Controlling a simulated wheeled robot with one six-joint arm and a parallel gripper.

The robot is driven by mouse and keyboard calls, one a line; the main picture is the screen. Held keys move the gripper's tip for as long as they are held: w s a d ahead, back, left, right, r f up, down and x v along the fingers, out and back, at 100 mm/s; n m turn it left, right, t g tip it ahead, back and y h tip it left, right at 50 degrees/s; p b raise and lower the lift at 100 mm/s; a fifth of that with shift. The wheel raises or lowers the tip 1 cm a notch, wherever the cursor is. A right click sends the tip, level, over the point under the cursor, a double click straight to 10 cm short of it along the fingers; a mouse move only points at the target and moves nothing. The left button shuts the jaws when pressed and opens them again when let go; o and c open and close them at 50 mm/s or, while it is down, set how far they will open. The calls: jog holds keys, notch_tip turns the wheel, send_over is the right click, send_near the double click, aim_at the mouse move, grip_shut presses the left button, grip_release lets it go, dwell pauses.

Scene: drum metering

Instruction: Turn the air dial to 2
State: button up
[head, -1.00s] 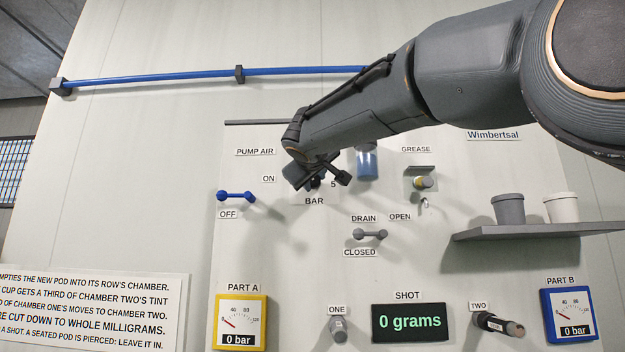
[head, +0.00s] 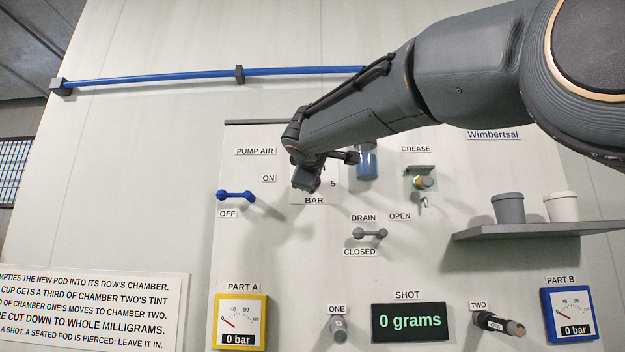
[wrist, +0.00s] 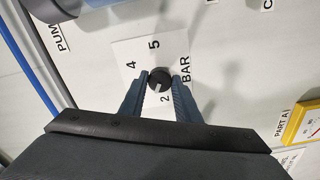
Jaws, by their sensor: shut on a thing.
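The air dial is a small dark round knob (wrist: 159,78) on a white plate (wrist: 141,50) marked 4, 5, 2 and BAR in the wrist view. My gripper (wrist: 161,82) has one finger on each side of the knob and is shut on it. A small pale mark shows on the knob's lower part, on the side near the 2; its exact setting I cannot tell. In the head view my gripper (head: 307,183) covers the knob; the 5 and the BAR label show beside it.
The blue PUMP AIR lever (head: 236,196) is left of my gripper, beside OFF. The grey drain lever (head: 370,234) is below right. A shelf (head: 540,231) holds two cups.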

jog(key=n+p, duration=0.1)
jog(key=n, duration=0.4)
jog(key=shift+n, duration=0.4)
dwell(0.4)
jog(key=o, duration=1)
jog(key=shift+o, duration=0.2)
jog(key=s+b, duration=0.3)
jog(key=s, duration=0.4)
jog(key=shift+s+a, duration=0.15)
jog(key=shift+s, duration=0.25)
